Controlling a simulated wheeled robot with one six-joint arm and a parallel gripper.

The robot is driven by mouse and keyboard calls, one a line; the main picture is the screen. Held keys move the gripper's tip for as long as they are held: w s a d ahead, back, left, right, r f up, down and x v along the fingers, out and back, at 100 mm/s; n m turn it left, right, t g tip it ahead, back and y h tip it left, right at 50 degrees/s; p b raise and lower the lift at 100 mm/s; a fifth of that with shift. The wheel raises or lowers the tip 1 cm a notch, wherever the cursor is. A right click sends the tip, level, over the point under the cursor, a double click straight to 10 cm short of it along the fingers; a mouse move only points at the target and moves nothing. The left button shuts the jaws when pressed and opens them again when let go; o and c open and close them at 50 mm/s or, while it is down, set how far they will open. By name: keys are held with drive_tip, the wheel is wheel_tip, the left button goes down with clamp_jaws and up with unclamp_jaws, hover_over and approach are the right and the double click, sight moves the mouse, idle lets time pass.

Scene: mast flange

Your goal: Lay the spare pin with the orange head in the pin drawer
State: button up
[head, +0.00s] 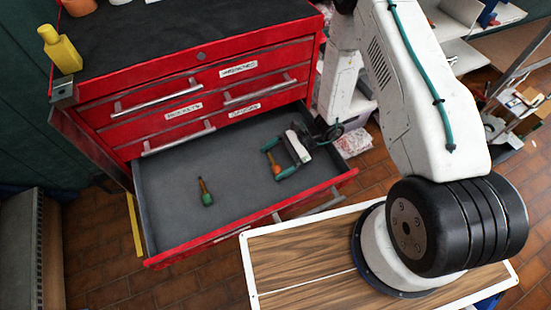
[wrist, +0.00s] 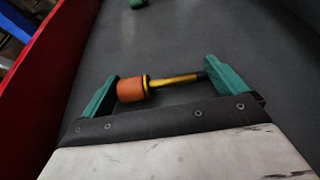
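The spare pin with the orange head (wrist: 158,84) has a yellow shaft and a dark tip. It lies crosswise between the two teal fingers of my gripper (wrist: 161,82), its head against the left finger and its tip against the right one. I cannot tell whether the pin touches the drawer floor.
A pin with a green head (head: 206,195) lies in the drawer, left of my gripper. The red cabinet (head: 310,70) stands behind the drawer. A wooden board with a white rim (head: 247,265) is in front. The drawer's left and middle floor is mostly free.

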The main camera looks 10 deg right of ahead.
drive_tip(key=shift+r, duration=0.15)
drive_tip(key=shift+d+r, duration=0.15)
drive_tip(key=shift+d, duration=0.15)
drive_tip(key=v, duration=0.6)
drive_tip(key=shift+w+d+r, duration=0.1)
drive_tip(key=shift+d+r, duration=0.1)
drive_tip(key=shift+d, duration=0.15)
drive_tip(key=shift+r, duration=0.15)
wheel_tip(320, 180, up, 28)
drive_tip(key=s+d+n+g+h, duration=0.1)
drive_tip(key=s+n+g+h, duration=0.15)
drive_tip(key=n+h, duration=0.55)
drive_tip(key=s+d+r+n+t+h, duration=0.2)
drive_tip(key=s+d+r+n+t, duration=0.1)
drive_tip(key=s+r, duration=0.5)
drive_tip(key=s+d+r+n+t+h, duration=0.3)
drive_tip(key=s+d+r+n, duration=0.1)
drive_tip(key=s+r, duration=0.4)
drive_tip(key=shift+s+n, duration=0.4)
drive_tip(key=shift+s, duration=0.7)
